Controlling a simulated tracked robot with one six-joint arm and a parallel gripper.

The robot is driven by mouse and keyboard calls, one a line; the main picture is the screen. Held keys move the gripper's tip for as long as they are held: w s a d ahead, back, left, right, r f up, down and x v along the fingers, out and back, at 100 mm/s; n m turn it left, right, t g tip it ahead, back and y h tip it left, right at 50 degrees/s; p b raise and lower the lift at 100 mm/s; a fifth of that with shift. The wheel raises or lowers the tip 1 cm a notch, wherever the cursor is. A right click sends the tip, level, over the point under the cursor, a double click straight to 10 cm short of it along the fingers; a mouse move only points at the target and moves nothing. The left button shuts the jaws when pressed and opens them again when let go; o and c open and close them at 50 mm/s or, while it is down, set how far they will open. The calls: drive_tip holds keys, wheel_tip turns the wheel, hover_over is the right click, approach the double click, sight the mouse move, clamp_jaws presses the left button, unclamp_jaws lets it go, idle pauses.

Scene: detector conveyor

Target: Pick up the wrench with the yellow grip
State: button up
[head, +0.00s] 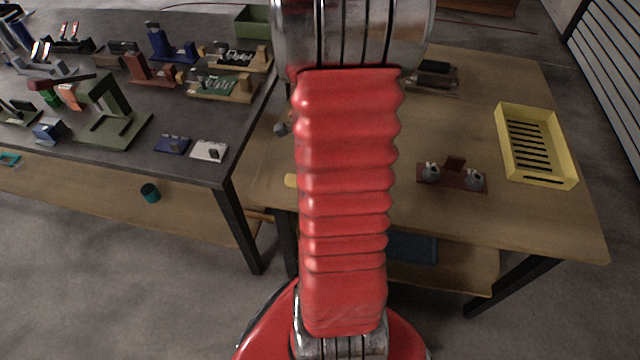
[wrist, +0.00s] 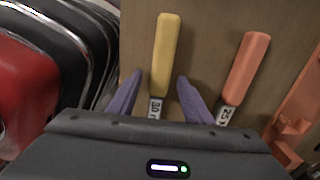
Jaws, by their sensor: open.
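The wrench with the yellow grip (wrist: 164,50) lies on the wooden table top in the wrist view. Its grip points away from my gripper, and a white label marked "30" shows at its near end. My gripper (wrist: 160,76) is open, with one purple finger on each side of the wrench. I cannot tell how far above the table the fingers are. The wrench's head is hidden under the gripper body. In the head view a small yellow end (head: 291,181) shows left of my red arm, probably the same grip; my arm hides the rest and the gripper.
A wrench with an orange grip (wrist: 248,66), labelled "25", lies right of the right finger. An orange-red part (wrist: 296,118) is further right. In the head view, a yellow slotted tray (head: 511,168) and a brown stand (head: 453,181) are on the wooden table.

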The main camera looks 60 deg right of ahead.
clamp_jaws()
idle(0.5)
